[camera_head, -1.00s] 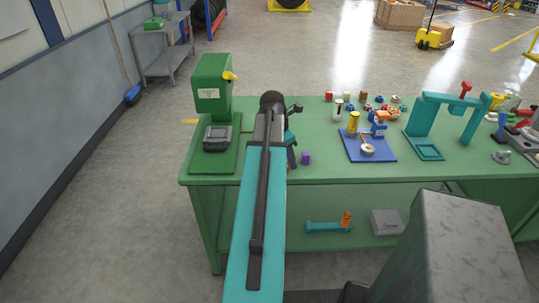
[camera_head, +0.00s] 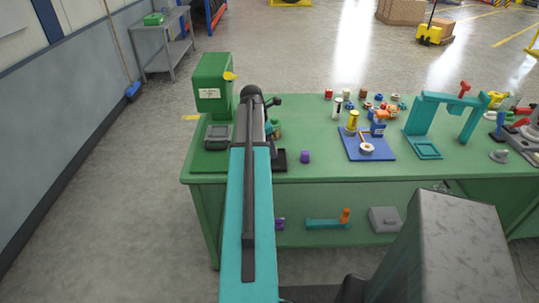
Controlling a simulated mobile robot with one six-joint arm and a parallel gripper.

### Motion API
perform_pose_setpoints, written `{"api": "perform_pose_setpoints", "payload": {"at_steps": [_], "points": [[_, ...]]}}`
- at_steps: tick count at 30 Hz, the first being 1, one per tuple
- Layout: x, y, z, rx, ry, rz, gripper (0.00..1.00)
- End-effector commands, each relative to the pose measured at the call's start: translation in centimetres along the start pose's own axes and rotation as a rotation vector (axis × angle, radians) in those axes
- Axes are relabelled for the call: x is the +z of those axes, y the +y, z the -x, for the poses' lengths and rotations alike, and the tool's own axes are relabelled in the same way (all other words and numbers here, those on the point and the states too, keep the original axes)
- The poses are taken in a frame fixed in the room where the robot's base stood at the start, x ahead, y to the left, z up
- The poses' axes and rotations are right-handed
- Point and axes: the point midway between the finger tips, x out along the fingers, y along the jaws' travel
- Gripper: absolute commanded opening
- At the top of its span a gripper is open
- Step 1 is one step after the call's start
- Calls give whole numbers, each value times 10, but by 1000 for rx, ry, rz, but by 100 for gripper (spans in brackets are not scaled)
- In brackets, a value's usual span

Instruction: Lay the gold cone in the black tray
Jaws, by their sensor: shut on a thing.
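My gripper (camera_head: 272,131) is above the green table's left half, mostly hidden behind my teal arm. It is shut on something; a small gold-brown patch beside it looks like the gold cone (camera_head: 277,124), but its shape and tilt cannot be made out. A black flat piece, apparently the black tray (camera_head: 279,161), shows on the table just right of my arm, nearer the front edge than the gripper. The arm covers the rest of the tray. The height of the gripper over the table cannot be told.
A green press (camera_head: 211,90) with a dark grey box (camera_head: 218,136) stands left of my arm. A purple piece (camera_head: 305,156) lies right of the tray. A blue board (camera_head: 367,148) with a yellow cylinder (camera_head: 353,119) and a teal frame (camera_head: 423,119) stand further right.

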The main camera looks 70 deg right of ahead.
Motion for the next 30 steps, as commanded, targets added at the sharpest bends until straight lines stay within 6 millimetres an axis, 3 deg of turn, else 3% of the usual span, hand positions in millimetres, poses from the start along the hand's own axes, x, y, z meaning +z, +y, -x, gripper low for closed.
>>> {"api": "perform_pose_setpoints", "payload": {"at_steps": [15,30], "points": [[-8,-1,-30,-1,0,0,15],[-10,-1,-36,0,0,-1,15]]}}
